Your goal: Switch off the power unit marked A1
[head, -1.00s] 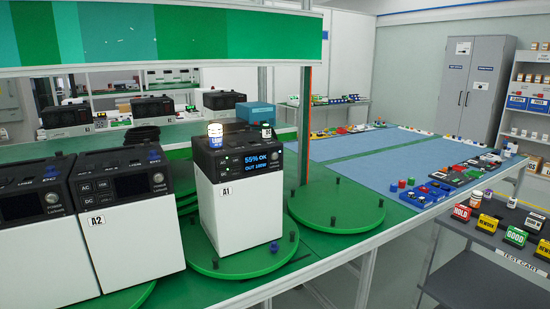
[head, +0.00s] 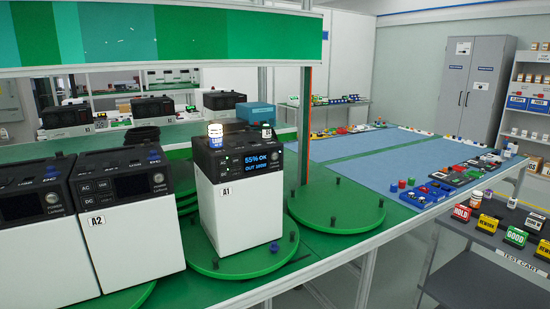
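The power unit marked A1 (head: 238,215) stands upright on a green turntable (head: 222,268) in the middle of the head view. It has a white body and a black top. Its screen (head: 248,168) is lit in blue and reads "55% OK" with a second line beginning "OUT". A white bottle with a blue label (head: 215,136) and a small dark bottle with a white label (head: 266,132) stand on its top. Neither of my grippers shows in the head view.
A unit marked A2 (head: 136,245) stands close at the left, its screen dark, with another similar unit (head: 40,255) beside it. An empty green turntable (head: 336,208) is right of A1. A blue-covered table (head: 400,155) and a grey cart (head: 480,270) lie further right.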

